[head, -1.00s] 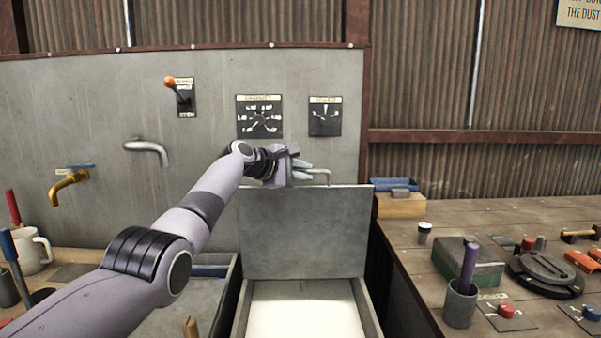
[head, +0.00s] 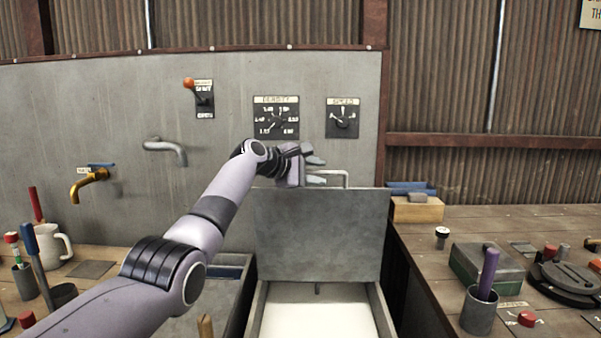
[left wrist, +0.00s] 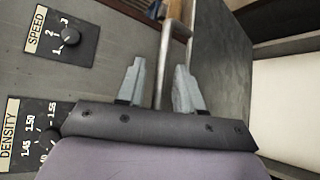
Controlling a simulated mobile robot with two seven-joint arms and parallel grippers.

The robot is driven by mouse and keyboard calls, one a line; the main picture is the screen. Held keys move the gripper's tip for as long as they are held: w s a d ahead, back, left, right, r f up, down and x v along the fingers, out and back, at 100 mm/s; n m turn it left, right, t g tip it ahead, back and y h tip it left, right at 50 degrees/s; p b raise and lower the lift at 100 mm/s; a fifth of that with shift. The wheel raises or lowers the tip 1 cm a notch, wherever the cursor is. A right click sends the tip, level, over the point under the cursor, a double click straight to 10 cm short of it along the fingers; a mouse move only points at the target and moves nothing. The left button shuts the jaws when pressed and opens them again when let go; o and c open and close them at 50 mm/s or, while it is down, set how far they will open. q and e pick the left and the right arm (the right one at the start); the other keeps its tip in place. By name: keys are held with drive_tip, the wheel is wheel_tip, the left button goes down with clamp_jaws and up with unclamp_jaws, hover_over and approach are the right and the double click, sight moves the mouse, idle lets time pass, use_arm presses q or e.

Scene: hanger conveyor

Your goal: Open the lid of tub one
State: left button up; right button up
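The lid (head: 318,240) of the tub (head: 378,310) in the middle of the head view stands raised, about upright, at the tub's back. White contents (head: 315,318) show inside the tub. The lid's bar handle (head: 345,177) is at its top edge and also shows in the left wrist view (left wrist: 163,62). My left gripper (head: 317,171) is at the handle. In the left wrist view its two fingers (left wrist: 158,90) stand apart, with the bar between them and gaps on both sides. My right gripper is not in view.
A second tub (head: 240,300) is to the left. Behind are a tap (head: 165,148), a brass tap (head: 90,183), a lever (head: 203,98), a density dial (head: 276,118) and a speed dial (head: 343,118). A wooden bench (head: 425,240) with tools stands at the right.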

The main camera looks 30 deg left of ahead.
use_arm(q)
drive_tip(key=shift+s+a+b, duration=0.2)
drive_tip(key=shift+s+b, duration=0.2)
drive_tip(key=shift+s, duration=0.15)
drive_tip(key=shift+b+v, duration=0.75)
drive_tip(key=shift+v, duration=1.7)
drive_tip(key=shift+r, duration=0.15)
